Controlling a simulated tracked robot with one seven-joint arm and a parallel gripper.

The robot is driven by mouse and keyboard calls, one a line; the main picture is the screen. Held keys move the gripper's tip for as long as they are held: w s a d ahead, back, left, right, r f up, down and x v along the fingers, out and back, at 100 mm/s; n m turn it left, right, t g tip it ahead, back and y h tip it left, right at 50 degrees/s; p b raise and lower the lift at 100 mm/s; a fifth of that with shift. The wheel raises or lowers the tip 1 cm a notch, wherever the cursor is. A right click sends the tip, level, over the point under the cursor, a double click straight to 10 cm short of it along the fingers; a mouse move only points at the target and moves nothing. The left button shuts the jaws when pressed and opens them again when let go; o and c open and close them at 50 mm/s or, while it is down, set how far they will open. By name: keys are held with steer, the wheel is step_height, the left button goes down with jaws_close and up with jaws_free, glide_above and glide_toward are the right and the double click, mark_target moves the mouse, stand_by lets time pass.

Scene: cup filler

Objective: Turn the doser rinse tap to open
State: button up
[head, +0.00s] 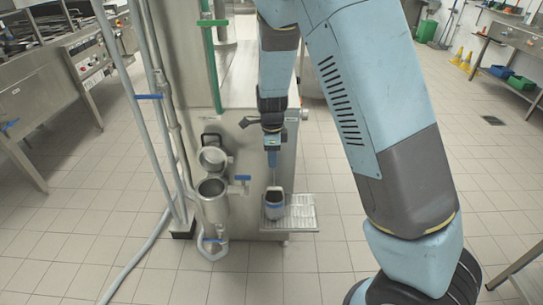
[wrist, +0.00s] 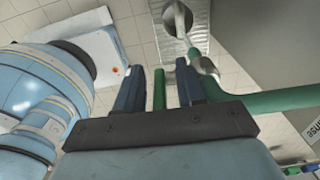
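A green pipe (wrist: 262,100) runs in from the right in the wrist view and ends at a metal fitting (wrist: 206,66). A green upright bar (wrist: 159,90), seemingly the tap's lever, stands between the two blue fingers of my gripper (wrist: 160,82). The fingers are apart, with a gap showing on each side of the bar. In the head view my gripper (head: 272,158) points down beside the machine's front (head: 235,140), above a cup (head: 274,203). The tap itself is hidden there behind my arm.
The cup also shows in the wrist view (wrist: 178,18). It stands on a ribbed metal drip tray (head: 303,214). Steel cylinders (head: 212,188) with a blue-handled valve (head: 240,180) stick out left of my gripper. Upright pipes (head: 165,110) stand further left. Tiled floor is clear in front.

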step_height(320, 180, up, 14)
steer(key=shift+f, duration=0.15)
stand_by(0.4)
steer(key=s+d+r+n+y, duration=0.2)
steer(key=s+d+r+n, duration=0.3)
steer(key=d+r, duration=0.3)
steer(key=s+d+r+n+t+h, duration=0.1)
steer(key=s+d+r+n, duration=0.3)
steer(key=s, duration=0.6)
steer(key=s+d+r+n+t, duration=0.4)
steer(key=s+d+r+n, duration=0.1)
steer(key=s+d+n, duration=0.4)
steer(key=shift+s+d+r+t+h, duration=0.15)
steer(key=shift+s+d+t+h, duration=0.2)
steer(key=shift+s, duration=0.55)
